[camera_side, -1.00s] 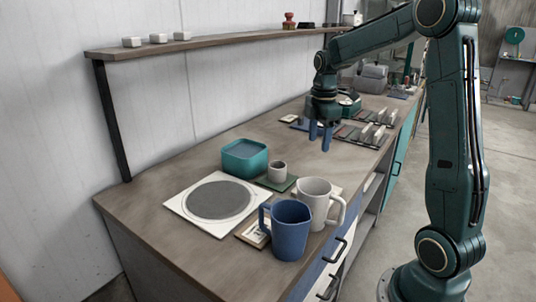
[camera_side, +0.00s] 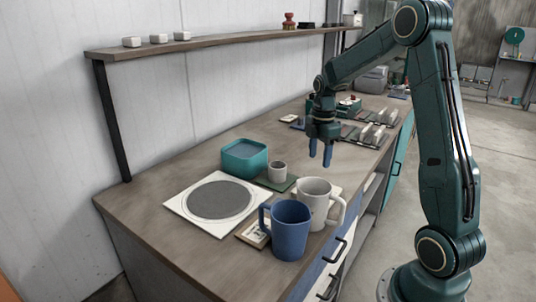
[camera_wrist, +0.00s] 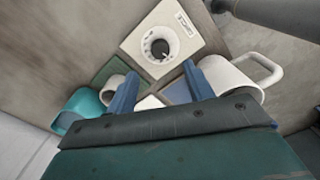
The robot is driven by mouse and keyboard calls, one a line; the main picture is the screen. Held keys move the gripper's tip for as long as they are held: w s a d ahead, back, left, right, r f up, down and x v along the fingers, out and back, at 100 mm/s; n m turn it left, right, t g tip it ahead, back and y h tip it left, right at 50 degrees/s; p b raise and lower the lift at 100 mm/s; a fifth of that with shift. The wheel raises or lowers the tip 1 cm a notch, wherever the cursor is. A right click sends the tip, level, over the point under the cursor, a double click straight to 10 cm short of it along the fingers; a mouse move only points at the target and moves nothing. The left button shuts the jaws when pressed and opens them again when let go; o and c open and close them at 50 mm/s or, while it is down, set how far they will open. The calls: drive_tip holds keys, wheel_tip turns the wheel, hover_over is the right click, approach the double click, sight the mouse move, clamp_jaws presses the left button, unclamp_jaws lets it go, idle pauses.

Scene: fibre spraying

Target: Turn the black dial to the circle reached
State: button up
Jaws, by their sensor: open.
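In the wrist view the black dial (camera_wrist: 160,48) sits in a pale ring on a square white panel (camera_wrist: 137,42) with a small printed label (camera_wrist: 185,22). I cannot make out the dial's mark. My gripper (camera_wrist: 160,72) is open and empty, its two blue fingers spread below the dial in the picture and not touching it. In the side view my gripper (camera_side: 320,158) hangs above the bench with its fingers pointing down. I cannot pick out the dial there.
A blue mug (camera_side: 286,229) and a white mug (camera_side: 314,199) stand near the front edge. A teal box (camera_side: 243,157), a small grey cup (camera_side: 277,172) and a white board with a grey disc (camera_side: 218,198) lie left of them. Slotted racks (camera_side: 370,134) lie farther back.

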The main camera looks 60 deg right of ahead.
wheel_tip(320, 180, down, 9)
drive_tip(key=shift+f, duration=0.1)
idle(0.4)
drive_tip(key=c, duration=1)
